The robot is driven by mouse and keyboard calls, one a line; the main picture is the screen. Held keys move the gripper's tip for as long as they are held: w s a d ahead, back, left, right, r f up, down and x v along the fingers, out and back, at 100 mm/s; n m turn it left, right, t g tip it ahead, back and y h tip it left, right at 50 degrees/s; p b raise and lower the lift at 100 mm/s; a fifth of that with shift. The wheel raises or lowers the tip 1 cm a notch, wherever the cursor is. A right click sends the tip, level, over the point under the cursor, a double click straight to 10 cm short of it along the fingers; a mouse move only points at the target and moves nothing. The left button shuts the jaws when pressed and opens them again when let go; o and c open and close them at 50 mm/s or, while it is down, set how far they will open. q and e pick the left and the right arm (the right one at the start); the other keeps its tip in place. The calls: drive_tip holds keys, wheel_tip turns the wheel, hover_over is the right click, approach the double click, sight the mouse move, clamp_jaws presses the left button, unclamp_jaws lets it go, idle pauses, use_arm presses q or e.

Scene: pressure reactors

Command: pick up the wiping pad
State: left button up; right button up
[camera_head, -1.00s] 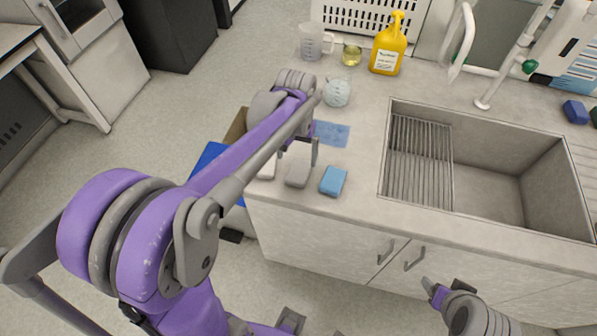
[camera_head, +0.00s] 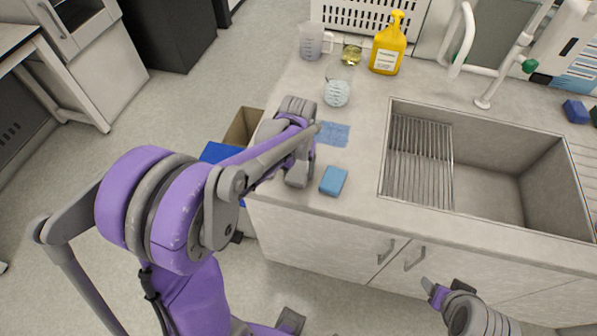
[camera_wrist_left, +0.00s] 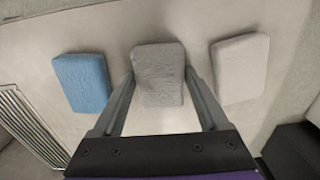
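Three small pads lie in a row near the counter's front left corner. The blue pad (camera_head: 333,181) is at the right of the row in the head view and at the left in the left wrist view (camera_wrist_left: 81,82). The grey pad (camera_wrist_left: 158,58) is in the middle, and the white pad (camera_wrist_left: 240,68) is at the other end, hidden by my arm in the head view. My left gripper (camera_wrist_left: 160,82) is open, with one finger on each side of the grey pad; contact cannot be told. My right gripper (camera_head: 449,290) is low in front of the cabinet, with its opening unclear.
A sink (camera_head: 490,180) with a rack lies right of the pads. Behind them are a blue cloth (camera_head: 333,134), a flask (camera_head: 337,93), a beaker (camera_head: 351,54), a jug (camera_head: 312,42) and a yellow bottle (camera_head: 388,47). A cardboard box (camera_head: 241,126) stands left of the counter.

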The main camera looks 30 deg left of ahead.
sight(298, 171)
use_arm(q)
drive_tip(key=c, duration=0.8)
wheel_tip(298, 171, up, 10)
drive_tip(key=shift+r+p, duration=0.1)
drive_tip(key=shift+p, duration=0.2)
